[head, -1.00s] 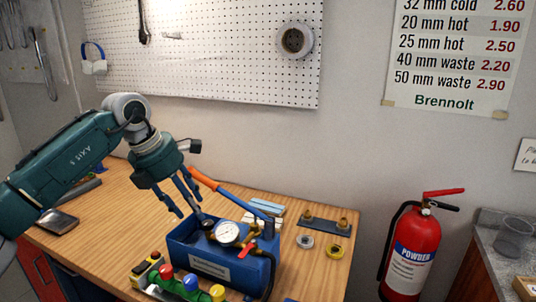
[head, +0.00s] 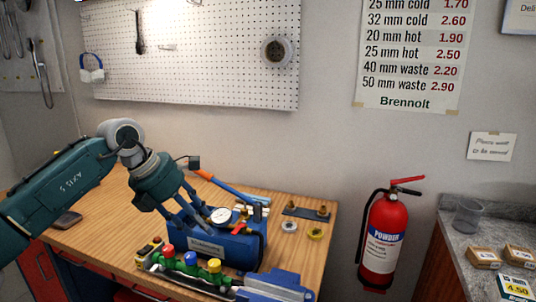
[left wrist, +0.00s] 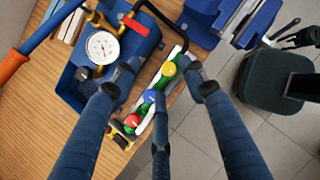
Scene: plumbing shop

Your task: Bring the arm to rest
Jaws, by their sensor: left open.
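My left gripper (head: 203,229) is open, its fingers spread and pointing down at the front of the blue pump box (head: 243,252) on the wooden bench. In the left wrist view, its fingers (left wrist: 155,85) reach over the box's edge and the manifold with red, blue and yellow knobs (left wrist: 153,92). Nothing is between the fingers. I cannot tell whether a finger touches the box. The pressure gauge (head: 221,215) sits on the box, and the orange-and-blue lever (head: 228,188) slants above it. My right gripper is not in view.
The manifold (head: 187,265) and a blue vise (head: 275,285) lie along the bench's front edge. Brass fittings on a plate (head: 306,213) are at the back right. A fire extinguisher (head: 384,240) hangs on the wall. The bench's left part (head: 110,225) is mostly clear.

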